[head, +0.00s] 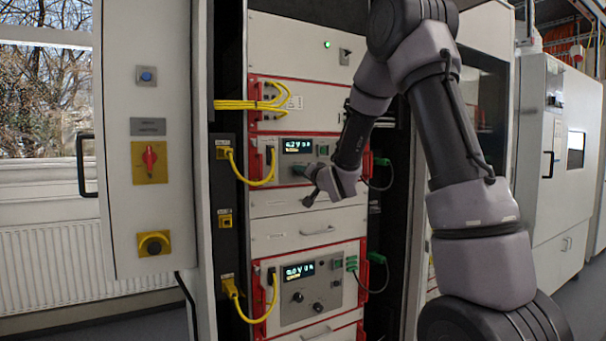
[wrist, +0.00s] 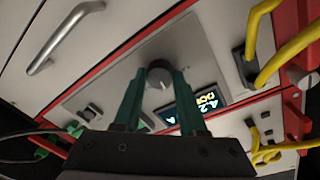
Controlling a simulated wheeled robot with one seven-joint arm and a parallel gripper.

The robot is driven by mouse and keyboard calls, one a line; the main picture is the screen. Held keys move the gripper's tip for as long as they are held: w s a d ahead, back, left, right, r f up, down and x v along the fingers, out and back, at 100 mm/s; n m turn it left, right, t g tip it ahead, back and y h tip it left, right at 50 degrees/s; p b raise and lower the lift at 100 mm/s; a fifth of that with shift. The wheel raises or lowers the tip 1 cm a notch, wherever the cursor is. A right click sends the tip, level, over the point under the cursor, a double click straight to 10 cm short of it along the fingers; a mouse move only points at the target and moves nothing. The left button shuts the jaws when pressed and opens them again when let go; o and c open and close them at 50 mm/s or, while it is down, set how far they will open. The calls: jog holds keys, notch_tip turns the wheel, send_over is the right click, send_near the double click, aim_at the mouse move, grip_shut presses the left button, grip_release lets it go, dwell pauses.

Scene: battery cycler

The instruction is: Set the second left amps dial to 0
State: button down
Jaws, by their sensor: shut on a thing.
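My gripper (wrist: 158,80) is shut on this dial, one finger on each side. In the head view my gripper (head: 304,170) is against the upper unit's front, below its display (head: 297,146), and hides the dials there. The display also shows in the wrist view (wrist: 195,103), tilted and partly behind a finger. Its digits are too small to read surely, and the dial's pointer mark is not clear.
A lower unit has a display (head: 299,271) and two dials, one (head: 298,297) left of the other (head: 319,308). Yellow cables (head: 252,180) loop at the left and a dark cable (head: 380,184) at the right. An open cabinet door (head: 150,225) stands left.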

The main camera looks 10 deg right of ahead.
jog(key=n, duration=0.6)
jog(key=n+y, duration=0.1)
jog(key=n, duration=0.6)
jog(key=shift+f+n+y, duration=0.2)
jog(key=shift+n+y, duration=0.1)
jog(key=shift+n, duration=0.3)
jog(key=shift+c, duration=2.3)
grip_release()
jog(key=shift+d, duration=0.1)
jog(key=v, duration=1)
jog(key=shift+s, duration=0.4)
